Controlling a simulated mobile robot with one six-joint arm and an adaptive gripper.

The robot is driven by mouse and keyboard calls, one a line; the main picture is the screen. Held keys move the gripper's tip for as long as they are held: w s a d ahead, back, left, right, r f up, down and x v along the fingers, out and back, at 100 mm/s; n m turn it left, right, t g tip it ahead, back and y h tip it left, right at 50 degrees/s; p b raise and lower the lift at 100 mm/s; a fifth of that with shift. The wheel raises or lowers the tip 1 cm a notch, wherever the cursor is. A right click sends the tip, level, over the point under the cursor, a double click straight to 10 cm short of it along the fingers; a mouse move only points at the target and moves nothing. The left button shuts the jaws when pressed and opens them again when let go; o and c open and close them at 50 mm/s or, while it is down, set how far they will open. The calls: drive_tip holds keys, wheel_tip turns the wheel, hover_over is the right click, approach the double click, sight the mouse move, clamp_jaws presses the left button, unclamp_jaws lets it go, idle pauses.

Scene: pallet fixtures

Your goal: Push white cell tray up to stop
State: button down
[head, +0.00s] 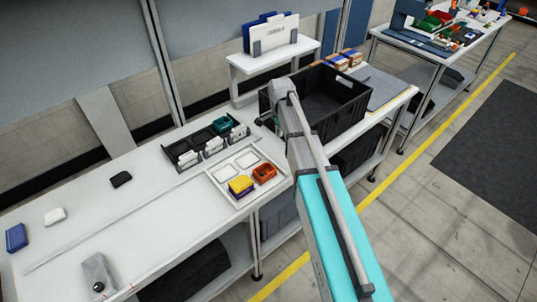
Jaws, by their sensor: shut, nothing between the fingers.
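The white cell tray (237,166) lies on the white workbench near its front edge, left of my arm. Two of its cells show pale square outlines. A yellow-and-purple block (241,186) and an orange-red open box (264,173) sit in the other two. My gripper (266,119) shows small and partly hidden at the end of my arm, beyond the tray and beside the black crate. It is shut and holds nothing, apart from the tray. I cannot make out which part is the stop.
A black compartment rack (181,158) with white and green pieces stands just behind the tray. A large black crate (340,101) stands to the right. A black piece (121,179), a white piece (55,216) and a blue block (16,237) lie left. The bench between is mostly clear.

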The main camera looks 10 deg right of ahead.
sight(274, 158)
drive_tip(key=shift+f, duration=0.1)
wheel_tip(274, 158, down, 10)
drive_tip(key=b, duration=1)
drive_tip(key=shift+f, duration=0.15)
drive_tip(key=shift+s+a+r, duration=0.25)
drive_tip(key=shift+s+a, duration=0.5)
drive_tip(key=shift+a, duration=0.2)
drive_tip(key=shift+s+a, duration=0.4)
drive_tip(key=shift+a, duration=0.3)
drive_tip(key=shift+s, duration=0.1)
